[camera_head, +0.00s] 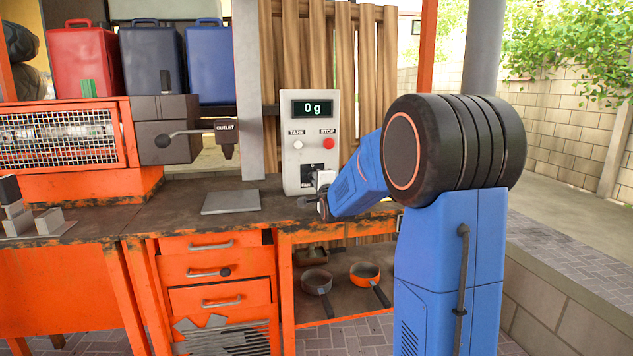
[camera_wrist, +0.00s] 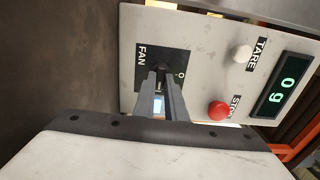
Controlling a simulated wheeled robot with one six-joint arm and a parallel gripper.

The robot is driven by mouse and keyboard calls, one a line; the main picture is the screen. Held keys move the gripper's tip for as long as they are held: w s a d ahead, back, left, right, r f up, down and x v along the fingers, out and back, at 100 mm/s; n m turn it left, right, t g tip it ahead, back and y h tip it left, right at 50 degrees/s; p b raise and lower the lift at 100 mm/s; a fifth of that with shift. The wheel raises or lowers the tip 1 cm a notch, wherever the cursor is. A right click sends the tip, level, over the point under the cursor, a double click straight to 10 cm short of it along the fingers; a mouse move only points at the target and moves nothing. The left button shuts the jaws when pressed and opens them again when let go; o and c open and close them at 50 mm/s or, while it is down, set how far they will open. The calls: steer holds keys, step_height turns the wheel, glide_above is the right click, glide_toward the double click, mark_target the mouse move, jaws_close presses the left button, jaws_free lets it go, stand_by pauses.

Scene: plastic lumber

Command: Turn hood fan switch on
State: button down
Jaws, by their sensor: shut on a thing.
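The control box (camera_head: 292,172) stands upright on the workbench, a pale grey panel with a lit display reading "0 g". Its black fan switch plate (camera_wrist: 148,60) is marked FAN and carries a 0 mark in the wrist view; it also shows low on the panel in the head view (camera_head: 308,170). My gripper (camera_wrist: 163,72) is at this plate, its two fingers close together on the switch knob. The fingers hide most of the knob, so I cannot tell its setting.
A white TARE button (camera_head: 297,145) and a red STOP button (camera_head: 327,144) sit above the switch. A grey plate (camera_head: 231,201) lies on the bench to the left. The OUTLET funnel (camera_head: 227,137) hangs left of the box. Pans stand on the shelf below.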

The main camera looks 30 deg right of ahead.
steer(key=shift+f, duration=0.1)
steer(key=c, duration=1.8)
jaws_free()
steer(key=v, duration=1.7)
steer(key=shift+s, duration=0.25)
